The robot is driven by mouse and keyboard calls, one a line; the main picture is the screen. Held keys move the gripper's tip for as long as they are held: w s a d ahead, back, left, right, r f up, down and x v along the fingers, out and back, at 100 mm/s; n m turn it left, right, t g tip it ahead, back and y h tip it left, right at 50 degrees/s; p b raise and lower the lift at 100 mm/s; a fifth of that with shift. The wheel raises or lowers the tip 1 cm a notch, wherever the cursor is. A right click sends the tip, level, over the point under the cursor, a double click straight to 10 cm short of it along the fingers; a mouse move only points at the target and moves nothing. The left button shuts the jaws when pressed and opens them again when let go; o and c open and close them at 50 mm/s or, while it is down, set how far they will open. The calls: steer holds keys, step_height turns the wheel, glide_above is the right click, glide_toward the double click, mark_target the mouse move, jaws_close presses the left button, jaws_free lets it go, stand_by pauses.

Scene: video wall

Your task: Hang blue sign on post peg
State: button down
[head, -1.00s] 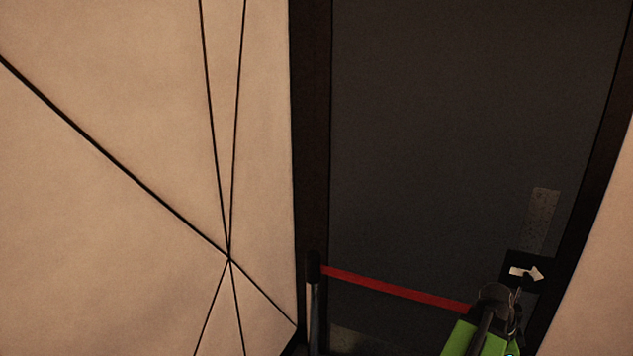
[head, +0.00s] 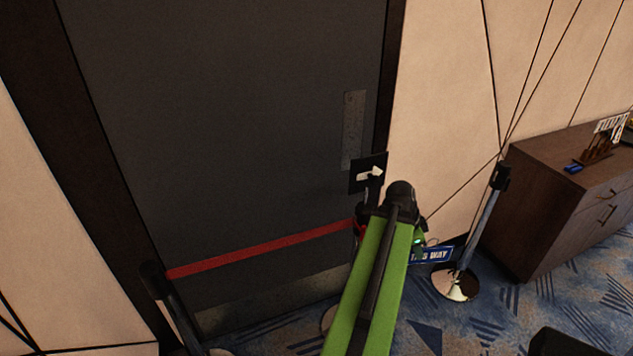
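A blue sign with white lettering ending in "WAY" (head: 432,255) shows just right of my green arm. Its left end is hidden. A small green part of my arm's end with a teal light, my gripper (head: 419,240), is right by the sign's left end. The fingers are hidden, so I cannot see whether they grip it. A silver post with a black top (head: 484,222) stands right of the sign on a round shiny base. I cannot make out a peg on it. A black sign with a white arrow (head: 368,172) stands above my arm.
A red belt (head: 262,250) runs from a left post (head: 163,292) toward the arrow sign, before a dark door (head: 230,120). A brown cabinet (head: 560,200) at right carries a small blue item (head: 573,168) and a wooden rack (head: 597,150). Patterned carpet lies in front.

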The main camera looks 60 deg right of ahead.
steer(key=shift+a+f+b, duration=0.15)
steer(key=shift+f+b, duration=0.05)
steer(key=shift+b, duration=0.1)
steer(key=w+d+f+n+b, duration=0.1)
steer(key=w+f+b, duration=0.3)
steer(key=f+b, duration=0.6)
steer(key=w+d+f+n+b, duration=0.1)
steer(key=w+f+b, duration=0.4)
steer(key=f+b, duration=0.5)
steer(key=w+d+f+n+t+h+b, duration=0.1)
steer(key=w+f+b, duration=0.3)
steer(key=f+b, duration=0.6)
steer(key=shift+w+d+f+b, duration=0.2)
steer(key=shift+d+f+b, duration=0.2)
steer(key=shift+d+f, duration=0.1)
steer(key=w+d, duration=0.2)
steer(key=w, duration=0.1)
steer(key=w+d, duration=0.1)
steer(key=w, duration=0.1)
steer(key=shift+f, duration=0.15)
